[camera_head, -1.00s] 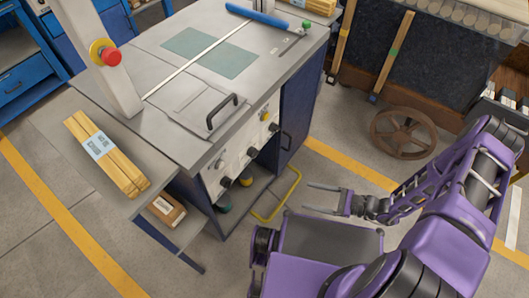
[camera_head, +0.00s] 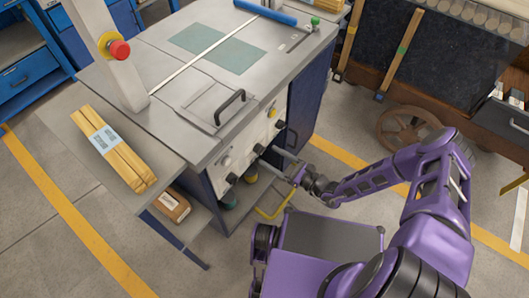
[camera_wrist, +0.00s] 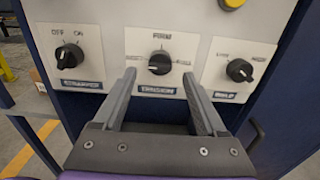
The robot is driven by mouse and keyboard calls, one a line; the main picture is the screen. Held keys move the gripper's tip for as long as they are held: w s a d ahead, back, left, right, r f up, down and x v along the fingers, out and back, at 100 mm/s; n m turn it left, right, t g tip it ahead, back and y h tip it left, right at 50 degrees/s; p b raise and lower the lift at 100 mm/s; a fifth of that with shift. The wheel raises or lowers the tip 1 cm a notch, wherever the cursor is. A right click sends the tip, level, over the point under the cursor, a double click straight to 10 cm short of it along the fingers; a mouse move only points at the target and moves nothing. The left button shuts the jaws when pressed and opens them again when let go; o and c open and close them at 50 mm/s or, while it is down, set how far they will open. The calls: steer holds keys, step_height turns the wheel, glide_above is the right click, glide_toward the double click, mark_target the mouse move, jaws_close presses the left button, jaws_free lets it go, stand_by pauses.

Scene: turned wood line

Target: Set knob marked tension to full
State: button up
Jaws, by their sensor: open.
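Three black knobs on white plates line the machine's front panel in the wrist view. The middle knob (camera_wrist: 159,63) has marks at its left, top and right and a dark label below; the small print is too blurred to read surely. The left knob (camera_wrist: 68,57) has OFF and ON marks, and the right knob (camera_wrist: 239,70) has a mark on either side. I cannot tell surely which label reads tension. My gripper (camera_wrist: 159,80) is open, its fingers pointing at the panel on either side of the middle knob. It also shows at the panel in the head view (camera_head: 268,157).
A yellow button (camera_wrist: 232,3) sits above the right knob. A side shelf (camera_head: 75,130) holds wooden strips (camera_head: 118,150). A yellow floor bar (camera_head: 272,207) lies below the panel.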

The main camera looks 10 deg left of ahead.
mark_target(260, 149)
steer(key=shift+x, duration=1.9)
jaws_close()
